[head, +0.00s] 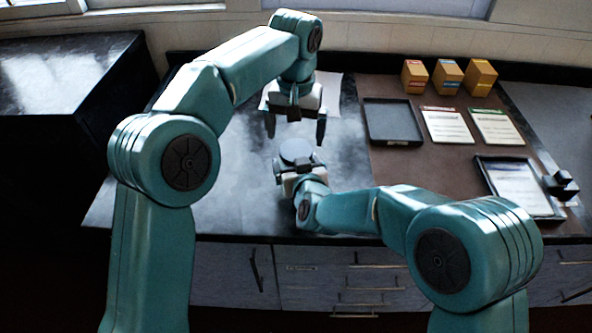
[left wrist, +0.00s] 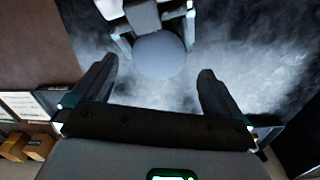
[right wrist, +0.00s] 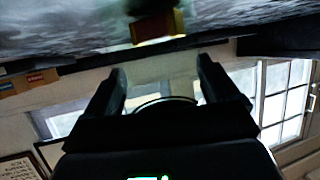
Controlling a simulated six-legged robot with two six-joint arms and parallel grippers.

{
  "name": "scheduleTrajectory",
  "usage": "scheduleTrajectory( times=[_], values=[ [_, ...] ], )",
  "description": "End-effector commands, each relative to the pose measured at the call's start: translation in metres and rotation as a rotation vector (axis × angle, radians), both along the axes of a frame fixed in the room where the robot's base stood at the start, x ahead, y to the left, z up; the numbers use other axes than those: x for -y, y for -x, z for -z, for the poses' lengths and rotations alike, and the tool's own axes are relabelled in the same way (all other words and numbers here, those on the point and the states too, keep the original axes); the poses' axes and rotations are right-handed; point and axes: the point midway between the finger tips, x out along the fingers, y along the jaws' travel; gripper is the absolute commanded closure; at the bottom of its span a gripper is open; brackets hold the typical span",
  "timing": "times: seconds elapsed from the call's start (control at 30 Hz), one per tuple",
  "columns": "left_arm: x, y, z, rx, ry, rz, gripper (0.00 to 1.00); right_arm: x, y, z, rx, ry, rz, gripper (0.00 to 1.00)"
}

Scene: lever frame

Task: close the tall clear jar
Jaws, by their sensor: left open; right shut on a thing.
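A round, flat grey disc (head: 296,150) shows near the left-middle of the bench. It also shows in the left wrist view (left wrist: 160,56). I cannot tell whether it is the jar's lid or its top; clear walls below it do not show. My right gripper (head: 299,165) is shut around this round thing from the front. In the right wrist view a thin dark curved rim (right wrist: 165,100) shows between the fingers (right wrist: 163,88). My left gripper (head: 296,127) is open and empty, pointing down above and behind the disc. Its fingers also show in the left wrist view (left wrist: 155,85).
A white sheet (head: 333,88) lies behind my left gripper. On the right are an empty black tray (head: 372,104), two cards (head: 447,126) (head: 497,127), several boxes (head: 448,77), a tray with a sheet (head: 482,166) and a small black object (head: 562,184). The bench's left part is clear.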

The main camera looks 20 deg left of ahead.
Motion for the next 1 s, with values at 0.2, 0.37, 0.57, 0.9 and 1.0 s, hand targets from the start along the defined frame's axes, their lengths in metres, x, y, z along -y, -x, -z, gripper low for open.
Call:
scheduleTrajectory(
  times=[0.2,0.37,0.57,0.9,1.0],
  values=[
    [0.001,-0.002,-0.028,0.003,0.000,-0.151,0.00,0.000,0.001,0.003,-0.008,0.003,-0.002,0.97],
    [0.001,-0.001,-0.035,0.001,0.000,-0.196,0.00,0.000,0.001,0.003,-0.008,0.003,-0.002,0.97],
    [0.001,-0.001,-0.034,0.001,0.000,-0.194,0.00,0.000,0.001,0.003,-0.008,0.003,-0.002,0.97],
    [0.000,0.000,0.006,-0.003,-0.002,-0.192,0.00,0.000,0.001,0.003,-0.008,0.003,-0.002,0.97],
    [0.000,0.000,0.021,-0.003,-0.002,-0.194,0.00,0.000,0.001,0.003,-0.008,0.003,-0.002,0.97]
  ],
)
